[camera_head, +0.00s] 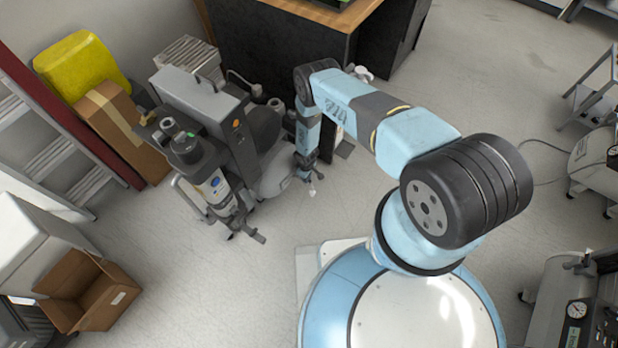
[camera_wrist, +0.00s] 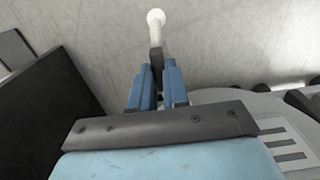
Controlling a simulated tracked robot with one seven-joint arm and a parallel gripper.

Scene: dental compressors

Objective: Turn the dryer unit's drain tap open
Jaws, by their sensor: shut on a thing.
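In the wrist view my gripper (camera_wrist: 156,82) has its two blue fingers closed on a narrow dark piece (camera_wrist: 156,60). A white stem with a round end (camera_wrist: 156,20) extends beyond it over the pale floor. This looks like the drain tap, but its mounting is hidden. In the head view my gripper (camera_head: 307,170) points down at the right side of a grey machine (camera_head: 205,105), which seems to be the dryer unit. A small pale tip (camera_head: 312,190) shows just below the fingers. How far the tap is turned cannot be told.
A dark cabinet with a wooden top (camera_head: 290,40) stands behind my arm. A cardboard box (camera_head: 120,130), a yellow case (camera_head: 80,68) and an open carton (camera_head: 90,290) are at left. Other machines (camera_head: 575,315) stand at right. The floor in front is clear.

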